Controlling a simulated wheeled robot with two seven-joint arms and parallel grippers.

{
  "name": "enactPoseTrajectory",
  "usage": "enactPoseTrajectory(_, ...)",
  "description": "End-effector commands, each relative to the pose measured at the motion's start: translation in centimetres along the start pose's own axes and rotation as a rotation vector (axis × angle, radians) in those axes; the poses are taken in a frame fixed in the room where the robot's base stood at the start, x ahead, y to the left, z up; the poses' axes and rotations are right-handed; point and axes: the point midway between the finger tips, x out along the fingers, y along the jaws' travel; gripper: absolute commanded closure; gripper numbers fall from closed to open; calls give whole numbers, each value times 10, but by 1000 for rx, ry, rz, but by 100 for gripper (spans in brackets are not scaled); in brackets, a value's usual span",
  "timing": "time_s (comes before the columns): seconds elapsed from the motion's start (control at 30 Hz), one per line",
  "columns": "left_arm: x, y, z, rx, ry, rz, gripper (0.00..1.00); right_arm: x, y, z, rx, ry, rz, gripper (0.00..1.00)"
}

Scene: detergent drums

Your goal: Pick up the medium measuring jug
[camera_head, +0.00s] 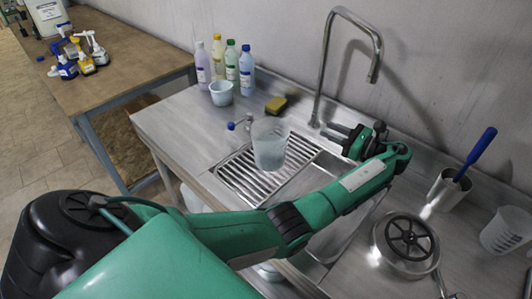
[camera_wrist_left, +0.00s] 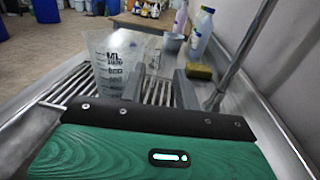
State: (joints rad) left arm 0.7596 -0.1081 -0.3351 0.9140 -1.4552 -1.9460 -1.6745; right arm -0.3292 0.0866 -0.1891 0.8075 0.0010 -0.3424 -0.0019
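A translucent measuring jug (camera_head: 270,143) stands upright on the slatted drain grate. In the left wrist view the jug (camera_wrist_left: 112,62) shows dark printed markings. A second translucent jug (camera_head: 507,232) stands at the right edge, partly cut off. Sizes are not labelled, so I cannot be sure which is the medium one. My left gripper (camera_head: 331,132) is to the right of the grate jug, apart from it, fingers pointing toward the grate. In the wrist view its two fingers (camera_wrist_left: 161,88) are spread with nothing between them, and the jug is left of them. My right gripper is not in view.
A tall curved tap (camera_head: 324,70) rises behind the grate. Several bottles (camera_head: 231,63), a small pale cup (camera_head: 221,92) and a yellow sponge (camera_head: 276,104) stand behind left.

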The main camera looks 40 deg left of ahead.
Motion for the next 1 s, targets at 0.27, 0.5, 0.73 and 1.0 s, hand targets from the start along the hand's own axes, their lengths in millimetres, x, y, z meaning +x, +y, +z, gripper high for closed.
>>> enactPoseTrajectory(0.27,0,0,-65,-1,1,-1,68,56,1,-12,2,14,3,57)
enactPoseTrajectory(0.5,3,0,-74,-1,0,0,68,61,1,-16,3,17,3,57)
enactPoseTrajectory(0.73,42,0,-71,-1,-2,2,68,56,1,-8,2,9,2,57)
enactPoseTrajectory(1.0,82,0,-72,-1,0,1,68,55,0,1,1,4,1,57)
